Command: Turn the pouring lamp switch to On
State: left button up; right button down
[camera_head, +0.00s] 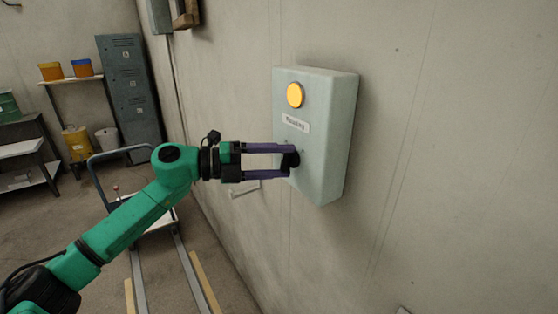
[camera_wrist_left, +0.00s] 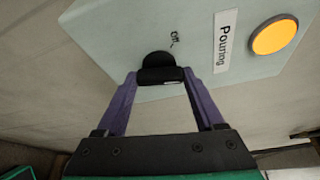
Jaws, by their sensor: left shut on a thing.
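A pale green switch box (camera_head: 335,135) is fixed to the wall, with a round yellow-orange lamp (camera_head: 295,95) and a label (camera_head: 296,123) below it. The wrist view reads the label as "Pouring" (camera_wrist_left: 225,41). A black rotary knob (camera_wrist_left: 156,62) sits on the box face; it also shows in the head view (camera_head: 292,158). My left gripper (camera_head: 286,161) has its two purple fingers shut on the knob from both sides. A small marking (camera_wrist_left: 174,40) beside the knob seems to read "Off". The knob's exact pointing is hard to tell. My right gripper is not in view.
The bare wall (camera_head: 450,160) spreads around the box. A trolley (camera_head: 130,205) with a blue handle stands behind my left arm, near floor rails. A grey locker (camera_head: 130,95) and a shelf (camera_head: 75,79) with buckets are at the back left.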

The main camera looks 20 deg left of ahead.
pick_arm(q)
jog(key=m+y, duration=0.1)
jog(key=m, duration=0.1)
jog(key=shift+m, duration=0.4)
jog(key=shift+m+y, duration=0.9)
jog(key=shift+m, duration=0.2)
jog(key=shift+s+d+f, duration=0.1)
jog(key=o, duration=1.4)
jog(key=b+v, duration=0.6)
jog(key=v, duration=0.8)
jog(key=shift+s+a, duration=0.25)
jog(key=shift+s, duration=0.05)
